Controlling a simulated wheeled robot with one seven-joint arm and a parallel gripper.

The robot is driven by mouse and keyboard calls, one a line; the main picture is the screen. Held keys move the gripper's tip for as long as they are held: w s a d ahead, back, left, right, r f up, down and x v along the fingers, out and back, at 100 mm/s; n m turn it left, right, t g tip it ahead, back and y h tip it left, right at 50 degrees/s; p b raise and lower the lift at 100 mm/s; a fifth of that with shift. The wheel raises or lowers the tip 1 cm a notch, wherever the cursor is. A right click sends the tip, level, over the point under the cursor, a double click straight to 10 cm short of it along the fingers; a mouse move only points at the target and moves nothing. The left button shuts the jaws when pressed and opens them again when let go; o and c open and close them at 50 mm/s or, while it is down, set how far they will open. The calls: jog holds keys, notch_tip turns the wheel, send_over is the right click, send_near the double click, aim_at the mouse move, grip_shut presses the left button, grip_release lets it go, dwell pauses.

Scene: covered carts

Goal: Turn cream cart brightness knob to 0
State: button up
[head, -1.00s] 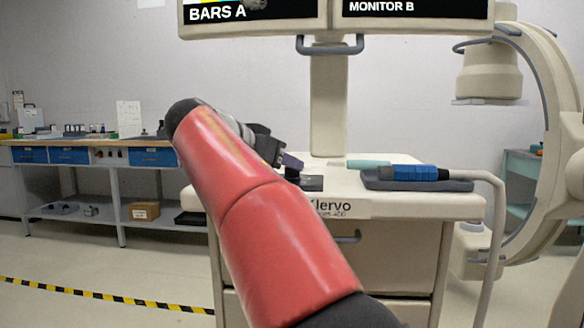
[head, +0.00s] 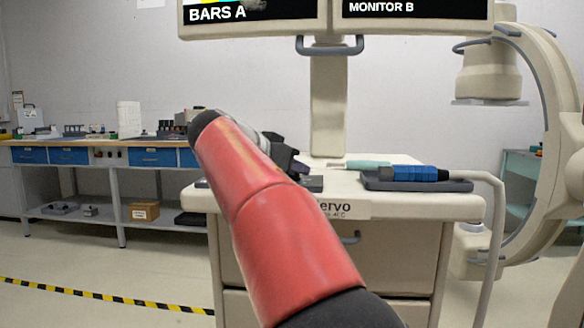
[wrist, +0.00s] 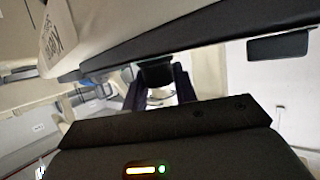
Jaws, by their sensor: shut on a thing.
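The cream cart (head: 400,255) stands in front of me in the head view, with a label plate on its front edge. My gripper (head: 298,167) is at the left part of the cart top, partly hidden behind my red arm. In the wrist view my gripper (wrist: 158,92) has its two dark fingers on either side of a dark round knob (wrist: 155,72), shut on it. The knob sits at a dark panel (wrist: 210,45). Its pointer and scale cannot be seen, so its setting cannot be read. The knob is hidden in the head view.
A dark tray (head: 385,183) with a blue handpiece (head: 415,173) lies on the right of the cart top. Two monitors (head: 255,25) stand above on a column (head: 329,105). A C-shaped arm (head: 545,90) is at the right, and a workbench (head: 100,145) is at the far left.

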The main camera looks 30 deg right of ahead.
jog(key=shift+n+t+b, duration=0.3)
jog(key=shift+t, duration=0.1)
